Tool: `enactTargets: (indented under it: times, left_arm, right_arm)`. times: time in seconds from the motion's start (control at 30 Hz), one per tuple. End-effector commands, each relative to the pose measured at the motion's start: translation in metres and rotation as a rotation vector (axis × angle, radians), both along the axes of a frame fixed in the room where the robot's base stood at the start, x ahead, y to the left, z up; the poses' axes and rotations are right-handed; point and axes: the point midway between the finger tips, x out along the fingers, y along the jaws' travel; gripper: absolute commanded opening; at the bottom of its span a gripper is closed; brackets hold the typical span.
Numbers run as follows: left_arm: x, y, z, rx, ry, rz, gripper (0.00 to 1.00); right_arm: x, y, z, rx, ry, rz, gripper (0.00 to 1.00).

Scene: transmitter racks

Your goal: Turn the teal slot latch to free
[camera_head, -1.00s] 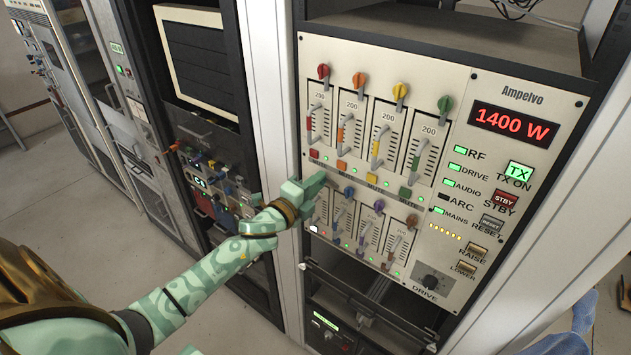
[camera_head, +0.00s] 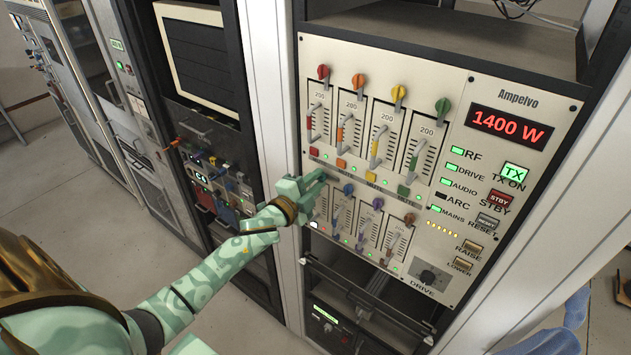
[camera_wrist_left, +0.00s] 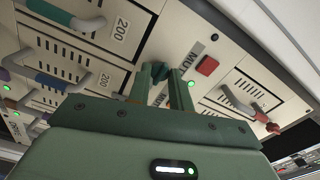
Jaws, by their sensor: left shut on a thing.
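My left gripper (camera_head: 318,180) is at the left end of the lower row of slots on the cream Ampelvo panel (camera_head: 474,200). In the left wrist view its green fingers (camera_wrist_left: 164,84) are shut on the dark teal latch (camera_wrist_left: 159,69), seen between the fingertips beside the MUTE label. The fingers cover much of the latch, so its exact angle is hard to tell. In the head view the gripper hides this latch. My right gripper is not in view.
The blue latch (camera_head: 348,188), purple latch (camera_head: 377,203) and brown latch (camera_head: 409,219) continue the lower row. Above sit the red latch (camera_head: 323,71), orange latch (camera_head: 358,80), yellow latch (camera_head: 398,92) and green latch (camera_head: 443,105). A red mute button (camera_wrist_left: 207,66) is close beside the fingers.

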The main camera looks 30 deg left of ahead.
Motion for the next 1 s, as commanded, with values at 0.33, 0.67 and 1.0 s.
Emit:
enactTargets:
  times: [0.33, 0.67, 1.0]
  left_arm:
    - [0.000, 0.000, -0.001, 0.000, 0.001, 0.001, 0.43]
    - [-0.009, 0.001, -0.001, 0.001, 0.002, -0.001, 0.43]
    - [-0.093, 0.007, -0.004, 0.000, 0.005, 0.000, 0.43]
  right_arm:
    - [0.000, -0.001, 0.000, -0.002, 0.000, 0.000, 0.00]
    - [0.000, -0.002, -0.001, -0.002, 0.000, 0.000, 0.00]
    - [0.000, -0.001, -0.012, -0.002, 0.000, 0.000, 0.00]
